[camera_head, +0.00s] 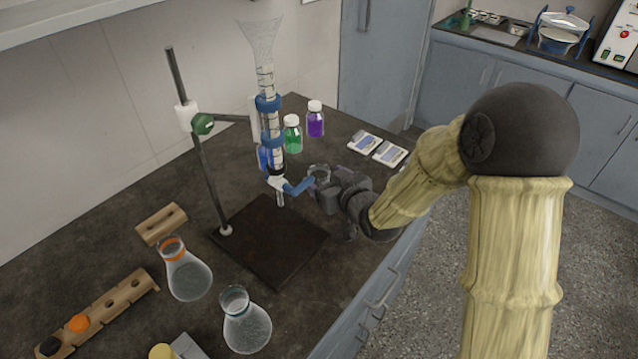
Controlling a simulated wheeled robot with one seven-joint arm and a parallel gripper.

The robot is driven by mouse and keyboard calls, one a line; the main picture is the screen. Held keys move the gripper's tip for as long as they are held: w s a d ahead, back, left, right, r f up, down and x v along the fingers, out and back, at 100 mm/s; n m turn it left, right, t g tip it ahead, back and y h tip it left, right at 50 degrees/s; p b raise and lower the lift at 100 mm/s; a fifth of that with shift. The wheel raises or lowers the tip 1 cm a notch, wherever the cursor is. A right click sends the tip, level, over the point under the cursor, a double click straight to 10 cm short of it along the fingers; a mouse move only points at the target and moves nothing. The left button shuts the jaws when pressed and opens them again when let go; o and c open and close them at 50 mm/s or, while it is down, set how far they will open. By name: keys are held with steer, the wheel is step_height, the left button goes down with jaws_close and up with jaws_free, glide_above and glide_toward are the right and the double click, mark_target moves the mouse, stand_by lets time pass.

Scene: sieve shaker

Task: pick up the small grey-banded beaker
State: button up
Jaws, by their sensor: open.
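A small clear glass beaker (318,171) with a greyish rim shows just behind my gripper (322,191); its lower part is hidden. My gripper is dark, open, and reaches in from the right over the counter. Its fingers are close to the beaker, but I cannot tell whether the beaker stands between them or behind them. The gripper's tips are also close to the blue stopcock (298,188) of a tall glass column (267,125).
A stand rod (210,180) rises from a dark base plate (270,240). Green (292,138) and purple (315,123) bottles stand behind. Two flasks, orange-banded (186,275) and grey-teal-banded (246,327), stand in front. Two small devices (378,148) lie to the right.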

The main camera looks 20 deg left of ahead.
mark_target(315, 169)
steer(key=shift+a, duration=0.1)
steer(key=x, duration=0.5)
steer(key=shift+w+a+f, duration=0.15)
steer(key=shift+w+f, duration=0.05)
steer(key=shift+w, duration=0.05)
steer(key=c, duration=1.1)
